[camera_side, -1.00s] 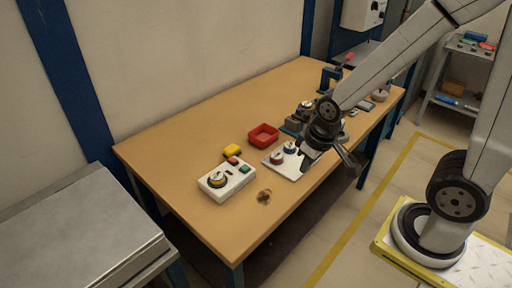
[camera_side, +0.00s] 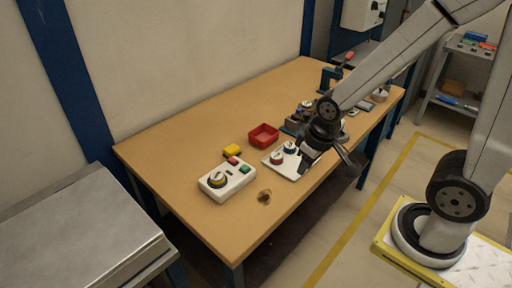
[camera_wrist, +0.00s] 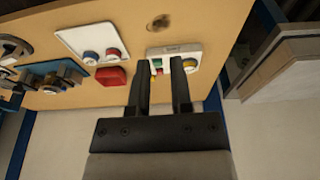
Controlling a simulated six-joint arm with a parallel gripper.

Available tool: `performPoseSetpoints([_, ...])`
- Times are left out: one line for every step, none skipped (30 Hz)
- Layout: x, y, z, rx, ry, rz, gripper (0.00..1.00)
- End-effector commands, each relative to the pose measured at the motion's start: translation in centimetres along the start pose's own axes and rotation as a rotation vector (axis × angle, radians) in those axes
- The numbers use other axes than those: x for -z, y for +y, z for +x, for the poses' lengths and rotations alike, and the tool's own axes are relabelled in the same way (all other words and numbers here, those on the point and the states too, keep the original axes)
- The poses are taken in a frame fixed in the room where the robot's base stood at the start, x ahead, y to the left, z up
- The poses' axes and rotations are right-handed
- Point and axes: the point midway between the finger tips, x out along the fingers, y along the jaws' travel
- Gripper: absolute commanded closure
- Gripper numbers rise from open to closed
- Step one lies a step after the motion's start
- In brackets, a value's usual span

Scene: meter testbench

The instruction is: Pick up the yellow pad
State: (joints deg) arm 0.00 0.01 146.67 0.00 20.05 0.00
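The yellow pad (camera_side: 232,150) lies flat on the table behind the white dial box in the side view. In the wrist view only a small patch of yellow shows by the left finger, and I cannot tell whether it is the pad. My gripper (camera_side: 328,162) is over the table's front edge, to the right of the pad and apart from it. In the wrist view my gripper (camera_wrist: 162,65) has its two fingers spread with a gap between them. It is open and empty.
The white dial box (camera_side: 227,180) with red and green buttons stands close to the pad. A brown round piece (camera_side: 264,196) is near the front edge. The table's back left is clear.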

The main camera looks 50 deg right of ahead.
Motion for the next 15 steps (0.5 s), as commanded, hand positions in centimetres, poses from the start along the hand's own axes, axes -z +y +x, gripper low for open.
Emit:
performPoseSetpoints([0.00, 0.00, 0.00, 0.000, 0.000, 0.000, 0.56])
performPoseSetpoints([0.00, 0.00, 0.00, 0.000, 0.000, 0.000, 0.46])
performPoseSetpoints([0.00, 0.00, 0.00, 0.000, 0.000, 0.000, 0.33])
performPoseSetpoints([0.00, 0.00, 0.00, 0.000, 0.000, 0.000, 0.24])
performPoseSetpoints([0.00, 0.00, 0.00, 0.000, 0.000, 0.000, 0.14])
performPoseSetpoints([0.00, 0.00, 0.00, 0.000, 0.000, 0.000, 0.02])
performPoseSetpoints([0.00, 0.00, 0.00, 0.000, 0.000, 0.000, 0.00])
performPoseSetpoints([0.00, 0.00, 0.00, 0.000, 0.000, 0.000, 0.00])
performPoseSetpoints([0.00, 0.00, 0.00, 0.000, 0.000, 0.000, 0.00])
performPoseSetpoints([0.00, 0.00, 0.00, 0.000, 0.000, 0.000, 0.00])
performPoseSetpoints([0.00, 0.00, 0.00, 0.000, 0.000, 0.000, 0.00])
performPoseSetpoints([0.00, 0.00, 0.00, 0.000, 0.000, 0.000, 0.00])
performPoseSetpoints([0.02, 0.00, 0.00, 0.000, 0.000, 0.000, 0.00])
performPoseSetpoints([0.06, 0.00, 0.00, 0.000, 0.001, 0.000, 0.00])
performPoseSetpoints([0.17, 0.01, 0.03, 0.000, 0.001, 0.000, 0.00])
